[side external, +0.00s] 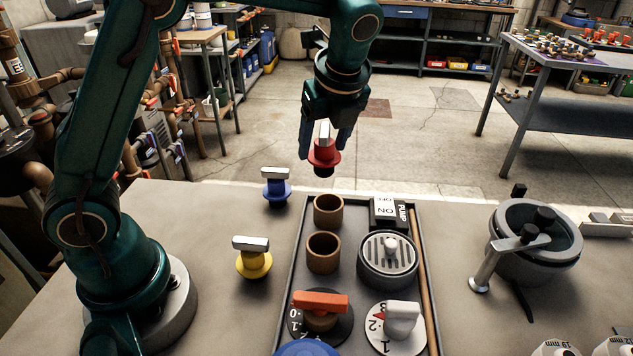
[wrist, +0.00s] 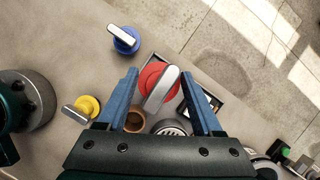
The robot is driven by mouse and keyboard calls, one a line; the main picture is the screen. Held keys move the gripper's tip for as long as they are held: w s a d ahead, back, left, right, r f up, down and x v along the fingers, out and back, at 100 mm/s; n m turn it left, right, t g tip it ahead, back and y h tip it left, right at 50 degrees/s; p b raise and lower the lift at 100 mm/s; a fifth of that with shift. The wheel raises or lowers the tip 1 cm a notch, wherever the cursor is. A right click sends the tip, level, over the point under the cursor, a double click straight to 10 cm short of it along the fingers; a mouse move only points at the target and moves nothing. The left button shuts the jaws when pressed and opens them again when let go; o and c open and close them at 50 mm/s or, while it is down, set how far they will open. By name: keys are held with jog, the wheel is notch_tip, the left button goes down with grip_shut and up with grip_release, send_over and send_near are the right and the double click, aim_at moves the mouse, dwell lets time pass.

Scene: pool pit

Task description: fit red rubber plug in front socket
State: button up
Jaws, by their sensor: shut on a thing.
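The red rubber plug (side external: 323,158) with a pale bar handle hangs upright in the air beyond the far end of the tray. My gripper (side external: 325,139) is shut on its handle. In the wrist view the red plug (wrist: 155,78) sits between the blue fingers of my gripper (wrist: 160,80). Two brown round sockets stand open and empty in the tray, a far one (side external: 328,211) and a near one (side external: 323,252). The plug is above and apart from both. One brown socket (wrist: 134,122) shows partly behind my gripper in the wrist view.
A blue plug (side external: 276,187) and a yellow plug (side external: 253,258) stand left of the dark tray (side external: 289,275). The tray also holds a pump switch (side external: 389,211), a grey strainer (side external: 388,262) and two dial knobs. A grey pot (side external: 535,245) stands right.

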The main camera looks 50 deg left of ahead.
aim_at(331, 163)
jog(key=shift+d+f+m, duration=0.3)
jog(key=shift+d, duration=0.5)
jog(key=shift+f, duration=0.2)
jog(key=shift+s+f, duration=0.1)
jog(key=shift+f, duration=1.55)
jog(key=shift+f, duration=0.25)
jog(key=shift+f, duration=1.5)
jog(key=shift+f, duration=0.35)
jog(key=o, duration=1.4)
